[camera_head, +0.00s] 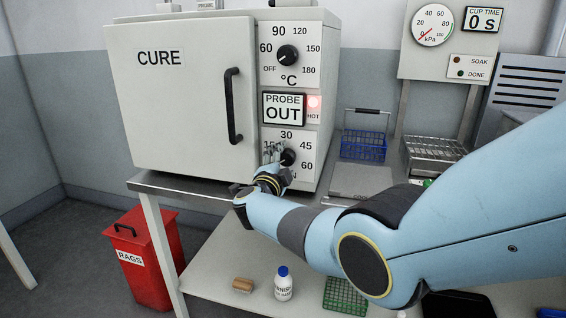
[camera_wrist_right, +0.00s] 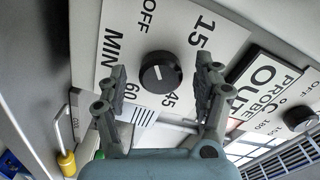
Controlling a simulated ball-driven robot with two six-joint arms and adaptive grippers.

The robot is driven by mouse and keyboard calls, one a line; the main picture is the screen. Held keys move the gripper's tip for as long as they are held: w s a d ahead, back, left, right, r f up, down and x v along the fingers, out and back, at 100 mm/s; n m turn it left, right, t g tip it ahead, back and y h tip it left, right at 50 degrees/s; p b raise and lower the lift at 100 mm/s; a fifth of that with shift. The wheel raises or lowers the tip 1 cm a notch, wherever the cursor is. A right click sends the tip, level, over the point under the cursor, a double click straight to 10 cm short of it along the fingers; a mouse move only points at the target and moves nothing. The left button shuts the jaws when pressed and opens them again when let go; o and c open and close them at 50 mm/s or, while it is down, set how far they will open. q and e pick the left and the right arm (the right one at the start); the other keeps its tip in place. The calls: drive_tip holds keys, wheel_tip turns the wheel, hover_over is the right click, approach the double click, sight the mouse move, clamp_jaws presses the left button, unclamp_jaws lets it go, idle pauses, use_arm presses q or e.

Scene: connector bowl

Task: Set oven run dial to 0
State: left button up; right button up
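The oven run dial (camera_head: 289,157) is a round black knob on the lower part of the white oven's front panel, with a scale of 15, 30, 45, 60 and MIN. It is partly hidden by my right gripper (camera_head: 273,153) in the head view. In the right wrist view the run dial (camera_wrist_right: 161,72) shows whole, between the two spread fingers of my right gripper (camera_wrist_right: 162,78). The fingers are open with clear gaps to the knob. A small pale mark shows on the knob, but I cannot tell exactly which number it points at. My left gripper is not in view.
The oven door (camera_head: 180,110) is shut. A blue wire basket (camera_head: 364,145) and a metal rack (camera_head: 432,155) stand to the right.

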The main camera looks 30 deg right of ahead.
drive_tip(key=shift+s, duration=0.1)
drive_tip(key=v, duration=0.7)
drive_tip(key=shift+a, duration=0.15)
idle(0.4)
